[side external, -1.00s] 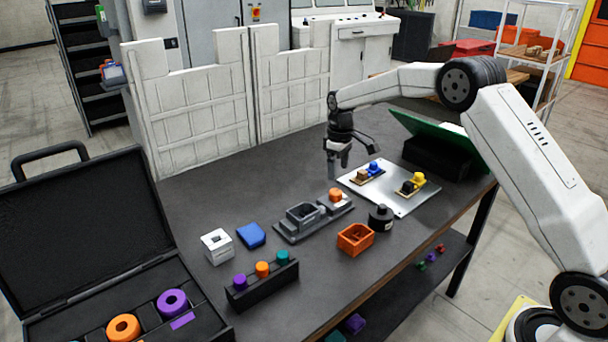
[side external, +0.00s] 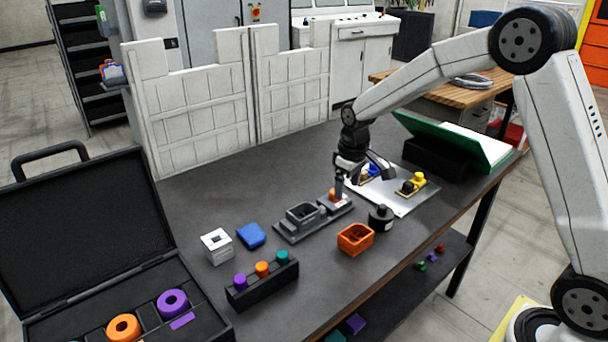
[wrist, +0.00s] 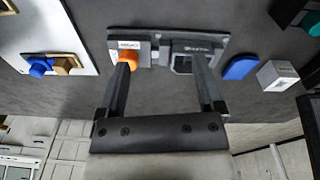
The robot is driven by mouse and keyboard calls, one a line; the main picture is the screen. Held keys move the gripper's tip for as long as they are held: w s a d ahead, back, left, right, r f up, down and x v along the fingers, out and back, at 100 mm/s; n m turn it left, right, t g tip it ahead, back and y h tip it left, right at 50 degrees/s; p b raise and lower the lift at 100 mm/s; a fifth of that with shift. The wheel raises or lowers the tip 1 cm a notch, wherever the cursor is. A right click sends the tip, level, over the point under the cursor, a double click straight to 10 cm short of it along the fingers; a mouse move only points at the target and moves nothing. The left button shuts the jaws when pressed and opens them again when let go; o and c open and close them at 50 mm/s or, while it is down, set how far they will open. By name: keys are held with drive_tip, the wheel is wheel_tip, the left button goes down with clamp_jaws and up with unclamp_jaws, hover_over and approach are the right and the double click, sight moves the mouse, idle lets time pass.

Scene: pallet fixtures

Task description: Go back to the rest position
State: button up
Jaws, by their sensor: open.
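My gripper (side external: 364,186) is open and empty, with its fingers pointing down beside the metal plate (side external: 411,201). In the side external view, one finger overlaps an orange round part (side external: 332,194) on the right end of a grey fixture (side external: 285,236); contact cannot be told. In the wrist view, the open gripper (wrist: 163,60) has one finger near the orange part (wrist: 128,54) and the other near the fixture's dark pocket (wrist: 183,63).
An orange bin (side external: 355,238), a black round part (side external: 381,218), a blue block (side external: 251,235), a white block (side external: 216,246) and a black peg rack (side external: 262,283) stand nearby. An open case (side external: 80,245) is at left. White panels (side external: 205,110) line the back.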

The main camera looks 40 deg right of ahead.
drive_tip(key=s+a+f+m, duration=0.1)
drive_tip(key=s+a, duration=0.2)
drive_tip(key=s, duration=0.7)
drive_tip(key=s+a+f+m+t, duration=0.1)
drive_tip(key=s+a, duration=0.2)
drive_tip(key=s, duration=0.7)
drive_tip(key=shift+t, duration=0.3)
